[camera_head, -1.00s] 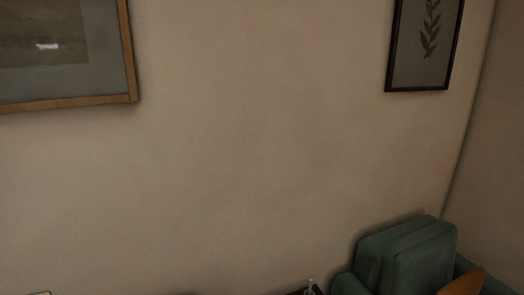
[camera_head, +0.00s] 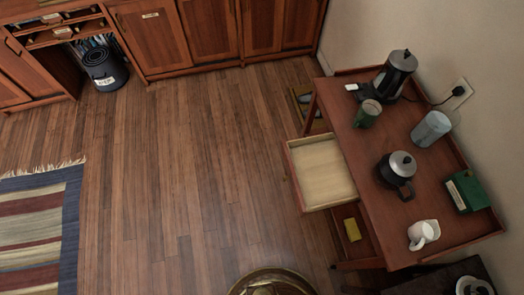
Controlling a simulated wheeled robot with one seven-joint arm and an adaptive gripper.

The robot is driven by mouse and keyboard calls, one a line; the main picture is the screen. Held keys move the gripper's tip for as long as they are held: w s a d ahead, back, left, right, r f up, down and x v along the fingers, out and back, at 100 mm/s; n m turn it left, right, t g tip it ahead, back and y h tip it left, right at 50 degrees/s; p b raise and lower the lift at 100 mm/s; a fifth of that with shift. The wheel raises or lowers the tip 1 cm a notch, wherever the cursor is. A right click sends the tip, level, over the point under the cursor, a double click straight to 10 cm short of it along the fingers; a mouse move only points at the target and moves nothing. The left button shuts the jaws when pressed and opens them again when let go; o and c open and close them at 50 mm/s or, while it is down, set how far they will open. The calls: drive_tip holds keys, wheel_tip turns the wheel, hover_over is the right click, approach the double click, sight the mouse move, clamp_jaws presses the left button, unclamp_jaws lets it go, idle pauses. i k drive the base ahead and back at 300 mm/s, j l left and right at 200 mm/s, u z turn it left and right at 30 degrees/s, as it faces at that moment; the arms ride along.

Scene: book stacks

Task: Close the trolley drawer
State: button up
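The trolley (camera_head: 365,153) is a reddish-brown wooden piece standing against the wall at the right of the head view. Its drawer (camera_head: 322,171) is pulled out from the trolley's left side. The drawer has a pale, empty inside and a reddish front edge at its left. My gripper is not in view.
On the trolley top stand a kettle (camera_head: 394,75), a green cup (camera_head: 367,113), a bluish jar (camera_head: 431,128), a dark teapot (camera_head: 398,172), a green box (camera_head: 468,190) and a white jug (camera_head: 423,234). A round brass-coloured object (camera_head: 268,284) is at the bottom edge. The wooden floor (camera_head: 200,170) left of the drawer is clear.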

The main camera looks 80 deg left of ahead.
sight(319, 176)
drive_tip(key=u, duration=2.55)
